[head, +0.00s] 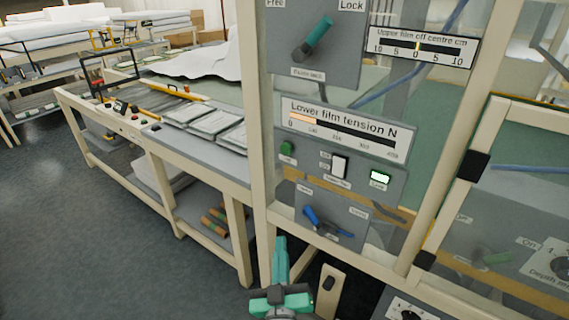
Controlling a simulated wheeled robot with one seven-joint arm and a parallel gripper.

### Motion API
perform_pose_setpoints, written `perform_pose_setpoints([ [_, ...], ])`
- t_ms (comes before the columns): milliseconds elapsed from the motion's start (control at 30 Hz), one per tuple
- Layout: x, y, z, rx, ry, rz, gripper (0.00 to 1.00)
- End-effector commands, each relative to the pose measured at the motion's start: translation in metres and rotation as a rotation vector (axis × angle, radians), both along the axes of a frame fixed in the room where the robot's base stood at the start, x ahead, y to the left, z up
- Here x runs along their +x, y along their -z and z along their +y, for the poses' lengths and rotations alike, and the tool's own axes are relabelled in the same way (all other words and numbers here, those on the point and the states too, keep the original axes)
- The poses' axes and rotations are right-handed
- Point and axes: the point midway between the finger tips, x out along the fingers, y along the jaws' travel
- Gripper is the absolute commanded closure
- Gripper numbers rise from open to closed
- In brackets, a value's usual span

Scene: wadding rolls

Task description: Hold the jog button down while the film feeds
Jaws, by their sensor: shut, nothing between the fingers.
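A round green button (287,147) sits at the left of the grey control panel (347,187) on the machine frame. Its label is too small to read, so I cannot tell for sure that it is the jog button. A white rocker switch (339,166) and a lit green lamp (380,177) are to its right. My teal gripper (280,240) is shut and empty, pointing up at the lower middle. In the picture its tips are well below the green button, apart from it. The film itself I cannot make out clearly.
The lower film tension gauge (345,133) shows a short orange bar at its low end. The off-centre gauge (421,47) reads near zero. A teal lever (314,38) and a blue-handled lever (312,217) stick out. A cream post (256,120) stands left of the panel.

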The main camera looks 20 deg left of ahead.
Motion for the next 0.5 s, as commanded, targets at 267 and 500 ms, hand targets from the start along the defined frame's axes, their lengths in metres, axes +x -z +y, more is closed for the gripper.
perform_pose_setpoints([
  [267, 0.043, -0.102, 0.049, -0.064, -0.066, -0.126, 1.00],
  [500, 0.054, -0.151, 0.072, -0.099, -0.093, -0.181, 1.00],
])
